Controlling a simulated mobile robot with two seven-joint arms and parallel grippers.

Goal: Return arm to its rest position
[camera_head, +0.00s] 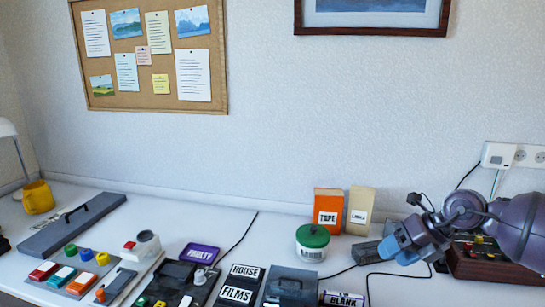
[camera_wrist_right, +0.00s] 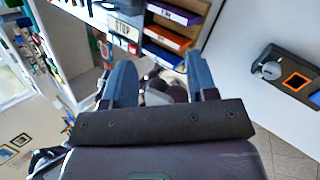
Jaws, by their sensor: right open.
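My right arm comes in from the right in the head view. Its gripper (camera_head: 398,248), with blue fingers, is above the right part of the white desk (camera_head: 450,291). In the right wrist view the two blue fingers of this gripper (camera_wrist_right: 160,70) stand apart, with nothing held between them. That view is tilted and looks out past shelves holding coloured cases (camera_wrist_right: 168,38). My left gripper is in neither view.
A green-lidded jar (camera_head: 312,242), an orange tape box (camera_head: 327,212) and a beige box (camera_head: 360,211) stand left of the right gripper. A dark control box (camera_head: 470,267) sits behind the arm. Several devices crowd the desk's left and middle.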

